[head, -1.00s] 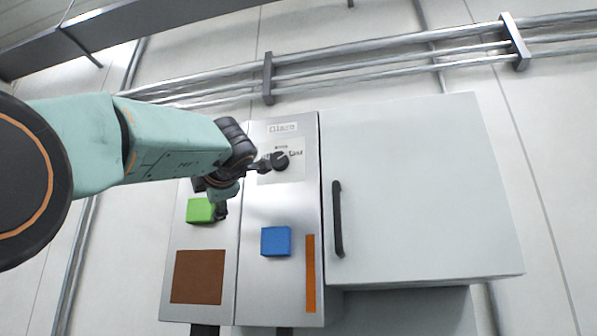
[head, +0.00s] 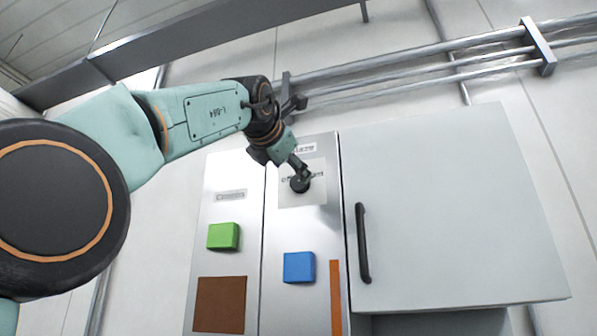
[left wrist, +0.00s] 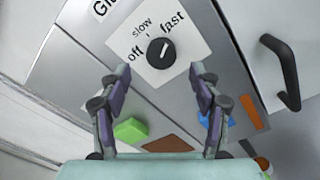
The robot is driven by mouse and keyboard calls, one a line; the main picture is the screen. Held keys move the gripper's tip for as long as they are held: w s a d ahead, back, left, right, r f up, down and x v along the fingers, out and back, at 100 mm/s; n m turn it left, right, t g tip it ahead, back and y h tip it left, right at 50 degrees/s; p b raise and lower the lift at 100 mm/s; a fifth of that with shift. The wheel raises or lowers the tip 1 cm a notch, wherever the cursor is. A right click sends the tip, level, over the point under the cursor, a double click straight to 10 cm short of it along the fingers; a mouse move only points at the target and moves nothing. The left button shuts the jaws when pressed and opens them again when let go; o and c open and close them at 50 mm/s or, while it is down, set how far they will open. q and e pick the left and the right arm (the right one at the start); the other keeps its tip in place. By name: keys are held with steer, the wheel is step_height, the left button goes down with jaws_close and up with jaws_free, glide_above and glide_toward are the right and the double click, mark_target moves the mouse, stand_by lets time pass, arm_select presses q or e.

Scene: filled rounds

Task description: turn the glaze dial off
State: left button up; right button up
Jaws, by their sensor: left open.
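The glaze dial (left wrist: 160,53) is a round black knob on a white plate printed off, slow and fast. Its pale mark points up and right, towards fast, in the left wrist view. In the head view the dial (head: 299,185) is partly covered by my left gripper (head: 302,171). In the left wrist view my left gripper (left wrist: 153,76) is open and empty. Its two fingers are spread to either side below the dial, apart from it. My right gripper is in neither view.
A green block (head: 223,236), a blue block (head: 299,267), a brown panel (head: 220,305) and an orange strip (head: 336,297) are on the panel below the dial. A grey cabinet door (head: 450,210) with a black handle (head: 362,243) is to the right. Pipes (head: 430,72) run above.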

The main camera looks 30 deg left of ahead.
mark_target(297, 182)
arm_select(q)
steer(key=p+x, duration=0.3)
steer(key=x, duration=0.1)
steer(key=shift+w+a+f, duration=0.1)
steer(key=shift+w+a, duration=0.1)
steer(key=shift+w, duration=0.1)
steer(key=shift+w+a+p, duration=0.2)
steer(key=shift+w+p, duration=0.05)
steer(key=shift+p, duration=0.15)
steer(key=shift+w+d+f, duration=0.15)
steer(key=shift+w+d, duration=0.05)
steer(key=shift+w, duration=0.2)
steer(key=shift+a, duration=0.2)
steer(key=shift+c, duration=1.3)
steer(key=shift+s+d, duration=0.2)
steer(key=shift+d, duration=0.05)
steer(key=c, duration=0.5)
steer(key=shift+a+r, duration=0.1)
steer(key=shift+r, duration=0.1)
steer(key=c, duration=0.4)
